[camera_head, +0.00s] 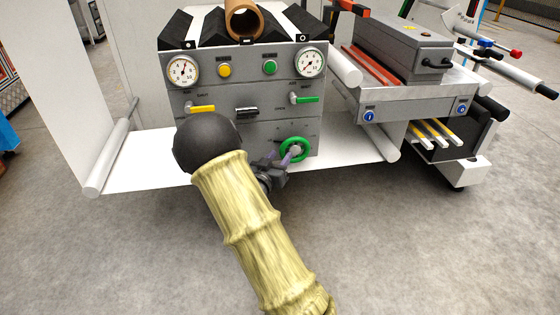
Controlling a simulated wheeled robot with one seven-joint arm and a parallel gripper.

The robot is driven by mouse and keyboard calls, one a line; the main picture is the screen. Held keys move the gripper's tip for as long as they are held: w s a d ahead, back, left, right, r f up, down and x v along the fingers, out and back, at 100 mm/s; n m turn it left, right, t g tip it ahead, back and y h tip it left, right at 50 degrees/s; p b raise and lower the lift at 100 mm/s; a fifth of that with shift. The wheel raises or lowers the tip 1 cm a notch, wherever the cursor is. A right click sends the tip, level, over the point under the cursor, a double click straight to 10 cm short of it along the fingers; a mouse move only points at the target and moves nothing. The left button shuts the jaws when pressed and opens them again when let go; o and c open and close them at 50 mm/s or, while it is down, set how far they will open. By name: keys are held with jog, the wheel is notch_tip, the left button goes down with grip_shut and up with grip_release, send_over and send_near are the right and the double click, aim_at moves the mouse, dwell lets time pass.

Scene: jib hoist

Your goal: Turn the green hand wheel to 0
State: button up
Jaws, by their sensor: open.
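The green hand wheel (307,150) is a small ring with a grey hub, low on the right of the grey panel's (212,150) front face. My gripper (288,160) is open and at the wheel, with its fingertips near the hub and the wheel's left side. Whether the fingers touch the wheel cannot be told. My arm comes up from the bottom in a yellow cover and hides the panel's lower middle. The wheel's scale marks are too small to read.
The panel also carries two dial gauges (183,72), a yellow button (224,70), a green button (270,67), a yellow lever (202,109), a green lever (308,99) and a black handle (246,112). A grey case (400,50) stands at the right. The floor in front is clear.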

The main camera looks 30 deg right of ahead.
jog(key=shift+w+d, duration=0.35)
jog(key=shift+d, duration=0.05)
jog(key=shift+c, duration=0.2)
grip_shut()
jog(key=shift+r+p, duration=0.2)
jog(key=shift+p, duration=0.1)
